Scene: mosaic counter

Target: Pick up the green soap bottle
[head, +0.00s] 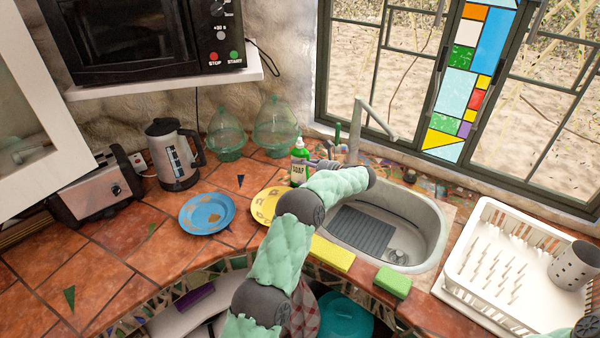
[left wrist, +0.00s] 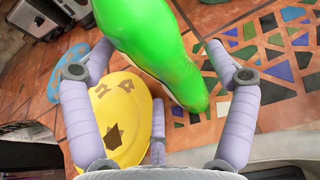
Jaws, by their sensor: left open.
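The green soap bottle (head: 299,163), with a pale label and white top, stands on the tiled counter just left of the sink's back corner. My left gripper (head: 318,165) is just to its right, pointing left at it, partly overlapping it in the head view. In the left wrist view the bottle (left wrist: 165,50) fills the upper middle, between the spread lilac fingers of my left gripper (left wrist: 158,60). The fingers are open; I cannot tell whether any touches the bottle. My right gripper is not in view.
A yellow plate (head: 264,204) and blue plate (head: 207,213) lie left of my arm. Glass jars (head: 275,128) stand behind the bottle, a kettle (head: 173,155) further left. The sink (head: 432,229), faucet (head: 355,130) and white dish rack (head: 478,285) are to the right.

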